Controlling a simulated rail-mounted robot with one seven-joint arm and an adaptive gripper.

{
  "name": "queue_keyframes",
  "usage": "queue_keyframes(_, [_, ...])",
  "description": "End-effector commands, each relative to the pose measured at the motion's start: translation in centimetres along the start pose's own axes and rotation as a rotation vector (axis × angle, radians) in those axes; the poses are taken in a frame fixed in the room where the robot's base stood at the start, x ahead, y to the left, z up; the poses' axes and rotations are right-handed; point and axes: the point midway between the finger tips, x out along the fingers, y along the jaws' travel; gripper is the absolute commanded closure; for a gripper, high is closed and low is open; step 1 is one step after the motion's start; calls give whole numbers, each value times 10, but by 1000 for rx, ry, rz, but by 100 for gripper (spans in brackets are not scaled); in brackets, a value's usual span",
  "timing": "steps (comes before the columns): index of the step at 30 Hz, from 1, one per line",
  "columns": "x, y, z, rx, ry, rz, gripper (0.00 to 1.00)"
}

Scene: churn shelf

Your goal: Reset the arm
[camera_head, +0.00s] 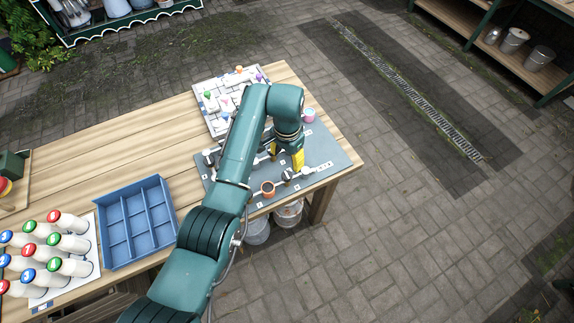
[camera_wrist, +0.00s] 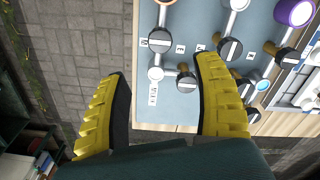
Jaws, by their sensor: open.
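My gripper (camera_head: 286,157) has yellow fingers and hangs over the grey-blue mat (camera_head: 325,150) at the right end of the wooden table. In the wrist view my gripper (camera_wrist: 163,105) has its two yellow fingers wide apart with nothing between them. A small pipe-like fitting with a dark knob (camera_wrist: 187,82) lies on the mat beyond the fingertips. My arm hides part of the mat and the white board behind it.
A blue divided tray (camera_head: 137,222) and several white bottles with coloured caps (camera_head: 68,243) stand on the left. A white board with small coloured pieces (camera_head: 213,101) lies at the back. An orange ring (camera_head: 268,189) and a pink cup (camera_head: 309,115) are near my gripper. Paving right of the table is clear.

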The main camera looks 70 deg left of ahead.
Motion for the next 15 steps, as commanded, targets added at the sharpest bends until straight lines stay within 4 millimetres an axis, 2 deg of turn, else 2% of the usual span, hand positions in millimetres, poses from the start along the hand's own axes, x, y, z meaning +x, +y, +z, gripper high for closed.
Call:
queue_keyframes(3, [-7,0,0,0,0,0,33])
queue_keyframes(15, [-7,0,0,0,0,0,33])
